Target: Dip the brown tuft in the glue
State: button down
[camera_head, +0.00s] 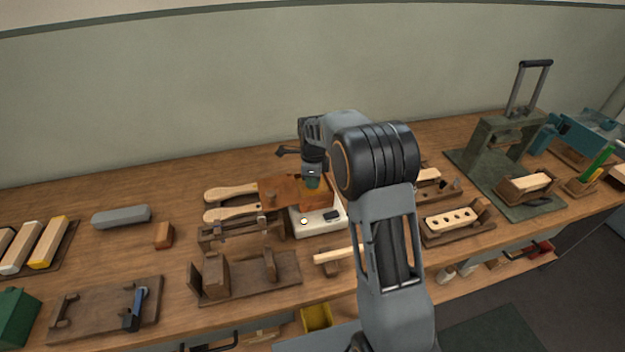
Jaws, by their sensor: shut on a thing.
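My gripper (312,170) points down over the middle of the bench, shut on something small. I take it to be the brown tuft, but the tuft itself is hidden or too small to make out. Just under the fingers is an orange-brown vessel, likely the glue pot (322,193), with a small dark-green patch at the fingertips.
Two wooden-handled brushes (232,192) lie left of the pot by a reddish-brown board (275,190). A wooden jig (245,275) stands in front. A block with several holes (450,219) and a green press (505,140) are at the right. The bench is clear at the back left.

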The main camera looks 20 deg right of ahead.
jog(key=shift+r, duration=0.1)
dwell(0.3)
jog(key=shift+r+p, duration=2.8)
jog(key=shift+r, duration=0.9)
